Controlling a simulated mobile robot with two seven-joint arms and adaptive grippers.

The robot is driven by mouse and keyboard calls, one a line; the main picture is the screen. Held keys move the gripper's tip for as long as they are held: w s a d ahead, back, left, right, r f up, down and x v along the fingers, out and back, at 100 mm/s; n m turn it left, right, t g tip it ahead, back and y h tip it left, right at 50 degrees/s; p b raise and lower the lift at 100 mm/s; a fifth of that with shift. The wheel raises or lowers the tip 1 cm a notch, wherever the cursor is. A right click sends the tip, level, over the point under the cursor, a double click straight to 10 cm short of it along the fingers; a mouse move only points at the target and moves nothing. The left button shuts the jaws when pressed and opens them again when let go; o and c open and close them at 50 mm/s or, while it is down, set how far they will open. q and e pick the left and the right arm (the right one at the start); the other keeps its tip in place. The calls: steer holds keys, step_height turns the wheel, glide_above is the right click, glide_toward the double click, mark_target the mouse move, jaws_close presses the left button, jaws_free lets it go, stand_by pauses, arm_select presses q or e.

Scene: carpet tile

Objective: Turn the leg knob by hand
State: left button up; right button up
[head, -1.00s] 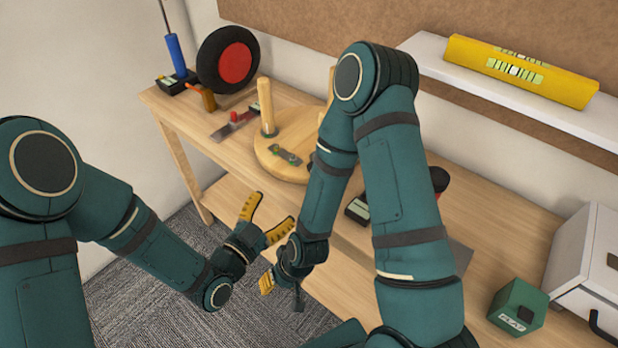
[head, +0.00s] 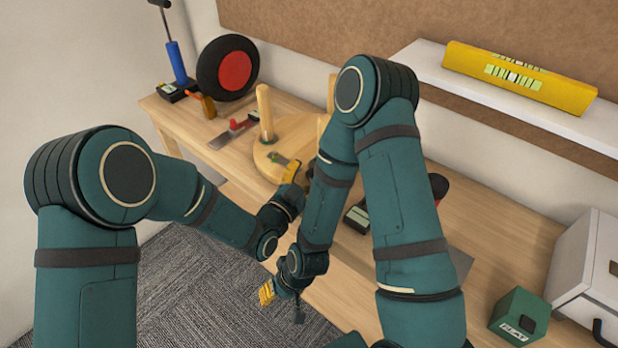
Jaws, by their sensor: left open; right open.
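An upturned round wooden seat (head: 266,163) lies on the workbench, with a light wooden leg (head: 265,112) standing upright near its left side. Other upright legs show partly behind my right arm. No separate knob can be made out. My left gripper (head: 289,170), with yellow fingers, is open at the seat's front edge, in front of and to the right of the left leg, apart from that leg. It partly hides a small dark item on the seat. My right gripper (head: 268,292) is open and empty, low in front of the bench. My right arm hides the seat's right part.
A red-hubbed black wheel (head: 234,68), a blue-handled tool (head: 177,62) and a red-handled flat tool (head: 234,132) are at the bench's back left. A green box (head: 518,316) and white drawer unit (head: 590,270) stand right. A yellow level (head: 520,78) lies on the shelf.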

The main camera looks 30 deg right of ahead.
arm_select(q)
steer(key=shift+d, duration=0.1)
jaws_close()
steer(key=n, duration=0.4)
steer(key=shift+r+g, duration=0.1)
steer(key=shift+g, duration=0.2)
jaws_free()
steer(key=shift+y, duration=0.3)
